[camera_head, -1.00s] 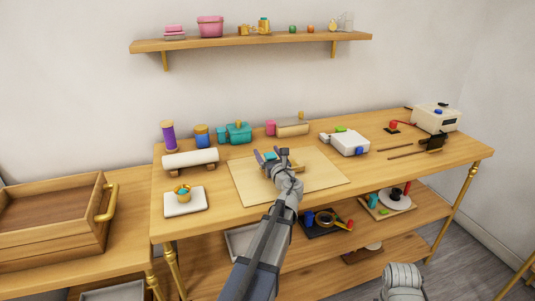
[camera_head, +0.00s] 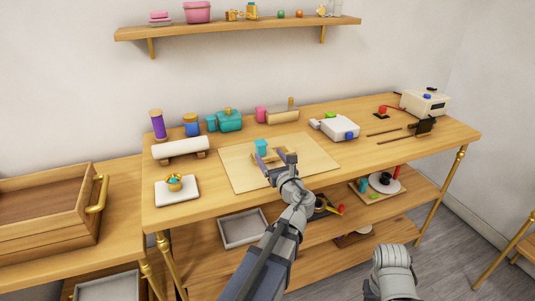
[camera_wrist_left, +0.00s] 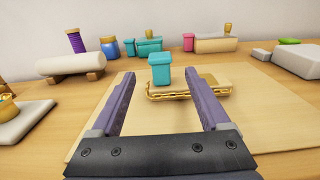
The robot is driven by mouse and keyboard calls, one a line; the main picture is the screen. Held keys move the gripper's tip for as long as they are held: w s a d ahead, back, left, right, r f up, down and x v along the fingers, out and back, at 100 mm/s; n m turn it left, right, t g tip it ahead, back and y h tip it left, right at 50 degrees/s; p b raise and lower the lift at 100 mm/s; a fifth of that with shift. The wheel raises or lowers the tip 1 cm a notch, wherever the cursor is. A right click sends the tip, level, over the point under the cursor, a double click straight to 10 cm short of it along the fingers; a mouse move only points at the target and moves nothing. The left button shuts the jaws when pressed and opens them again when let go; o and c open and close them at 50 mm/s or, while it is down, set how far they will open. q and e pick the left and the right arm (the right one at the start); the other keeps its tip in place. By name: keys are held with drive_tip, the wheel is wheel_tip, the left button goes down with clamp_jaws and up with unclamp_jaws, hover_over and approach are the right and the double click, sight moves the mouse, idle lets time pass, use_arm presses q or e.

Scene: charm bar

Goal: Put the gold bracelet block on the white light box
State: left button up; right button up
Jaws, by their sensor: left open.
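The gold bracelet block (camera_head: 272,156) lies on the pale board in mid-table, a low tan block with a gold chain edge, also in the left wrist view (camera_wrist_left: 212,90). A teal lidded box (camera_wrist_left: 160,69) stands upright on or right against its left part; it shows in the head view too (camera_head: 261,146). My left gripper (camera_head: 276,161) is open and empty, in front of both, its fingers pointing at them. A flat white slab (camera_head: 190,188) at table left holds a gold ring piece with a teal top (camera_head: 174,182). A white box with a blue knob (camera_head: 335,128) stands right of the board; which one is the light box is unclear.
The pale board (camera_head: 312,161) is otherwise clear. A white roll on a wooden stand (camera_head: 181,147), a purple spool (camera_head: 158,125) and a teal case (camera_head: 229,120) line the left and back. Dark tools (camera_head: 420,127) lie at right. A wooden tray (camera_head: 45,210) is far left.

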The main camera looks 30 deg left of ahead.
sight(261, 148)
use_arm(q)
drive_tip(key=shift+o, duration=0.5)
drive_tip(key=x, duration=0.2)
drive_tip(key=f+x, duration=0.1)
drive_tip(key=x, duration=0.1)
drive_tip(key=shift+a+b, duration=0.25)
drive_tip(key=shift+b, duration=0.15)
drive_tip(key=shift+r+x, duration=0.15)
drive_tip(key=shift+x, duration=1.8)
drive_tip(key=shift+r+x, duration=0.2)
drive_tip(key=shift+x, duration=1.7)
drive_tip(key=shift+w+d, duration=0.15)
drive_tip(key=shift+d, duration=0.05)
clamp_jaws()
